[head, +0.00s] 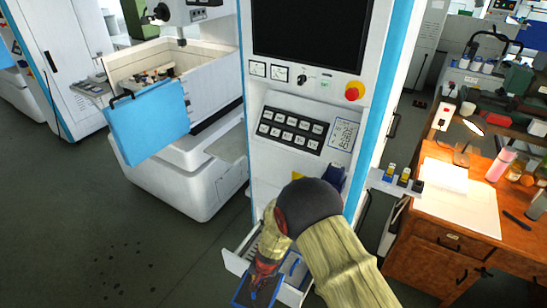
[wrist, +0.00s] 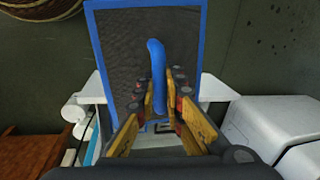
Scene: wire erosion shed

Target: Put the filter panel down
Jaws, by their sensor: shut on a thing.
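The filter panel (wrist: 118,45) has a blue frame, a dark grey mesh face and a blue upright bar handle (wrist: 157,60). My gripper (wrist: 160,98) is shut on the lower part of that handle, with a yellow finger on each side. In the head view my gripper (head: 264,277) reaches down in front of the machine cabinet, and part of the panel (head: 245,294) shows below it at the bottom edge. The panel overlaps a white open drawer (head: 234,262) low on the cabinet. I cannot tell whether the panel touches it.
The control cabinet (head: 325,174) stands straight ahead. Left of it is a machine tank with a lowered blue door (head: 148,122). A wooden desk (head: 447,226) with a lamp, papers and bottles stands at right. Dark floor (head: 120,230) is clear at left.

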